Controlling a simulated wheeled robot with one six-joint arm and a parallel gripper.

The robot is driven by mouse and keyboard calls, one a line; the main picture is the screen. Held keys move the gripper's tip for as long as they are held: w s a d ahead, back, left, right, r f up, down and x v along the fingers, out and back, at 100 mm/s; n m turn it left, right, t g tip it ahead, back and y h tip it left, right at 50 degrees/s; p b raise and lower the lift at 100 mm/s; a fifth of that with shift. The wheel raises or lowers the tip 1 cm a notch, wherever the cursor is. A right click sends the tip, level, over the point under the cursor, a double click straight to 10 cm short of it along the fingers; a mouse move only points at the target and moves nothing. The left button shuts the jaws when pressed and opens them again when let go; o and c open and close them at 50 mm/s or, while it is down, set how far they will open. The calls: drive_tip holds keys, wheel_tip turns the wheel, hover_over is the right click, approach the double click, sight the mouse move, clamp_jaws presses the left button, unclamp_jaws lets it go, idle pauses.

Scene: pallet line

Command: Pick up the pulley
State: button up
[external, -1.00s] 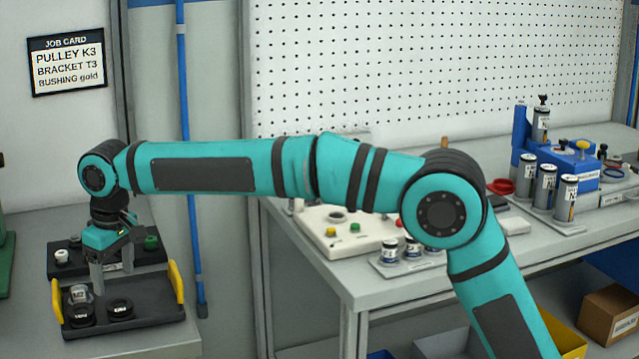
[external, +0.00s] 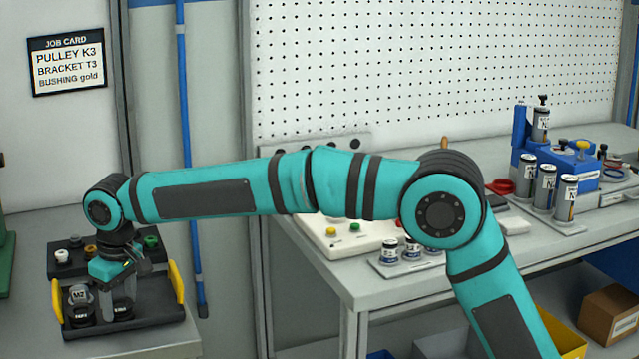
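The tray (external: 150,322) is black with yellow handles and stands on the left bench. In it are two dark round pulley-like parts with white labels, one at front left (external: 80,316) and one to its right (external: 122,311). The labels are too small to read surely. A grey part marked like M2 (external: 79,294) is behind the left one. My gripper (external: 119,300) points down over the right dark part, its fingers apart and low beside it. I cannot tell whether they touch it. The job card (external: 67,62) reads PULLEY K3, BRACKET T3, BUSHING gold.
A dark holder (external: 85,266) with white, amber and green small parts sits close behind the tray. The tray's yellow handles (external: 176,282) rise at both sides. A second bench (external: 385,283) to the right carries a control box and several cylinders.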

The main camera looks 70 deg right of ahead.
sight(120, 306)
drive_tip(key=c, duration=0.7)
wheel_tip(120, 306, up, 10)
